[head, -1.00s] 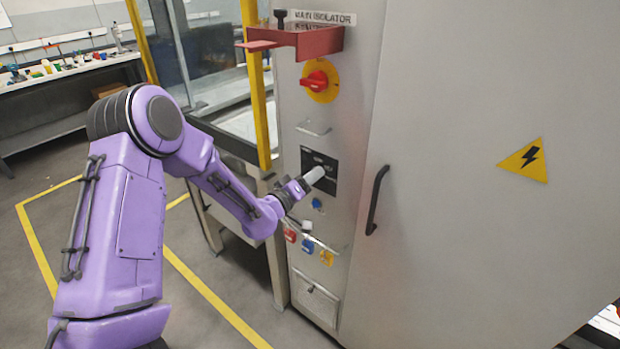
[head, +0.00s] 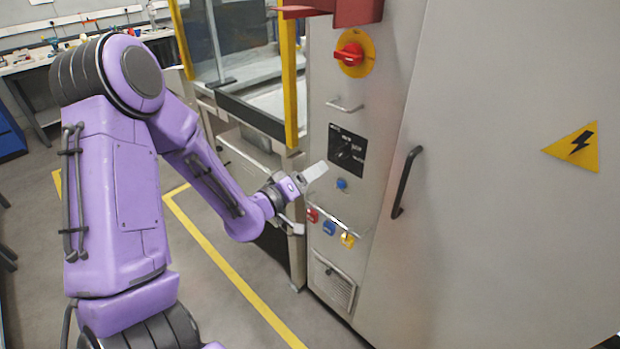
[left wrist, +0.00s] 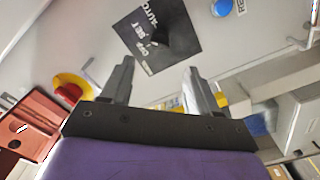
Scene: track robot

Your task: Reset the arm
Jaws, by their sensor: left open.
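My left gripper (head: 305,200) is open and empty in front of the narrow grey control panel in the head view. Its two fingers also show in the left wrist view (left wrist: 158,68), spread apart and pointing at the panel. A black selector plate (head: 358,157) with a dark knob is on the panel, right of and above the gripper. In the left wrist view this plate (left wrist: 140,22) lies beyond the fingertips. A round blue button (head: 341,183) sits below the plate; it shows at the top in the left wrist view (left wrist: 221,7), beside a cut-off label. My right gripper is out of view.
A red rotary switch on a yellow disc (head: 349,54) and a red bracket (head: 345,10) are higher up. Red, blue and yellow padlocks hang on a rail (head: 345,229) below. A cabinet door handle (head: 406,182) stands out at right. A yellow post (head: 289,85) stands at left.

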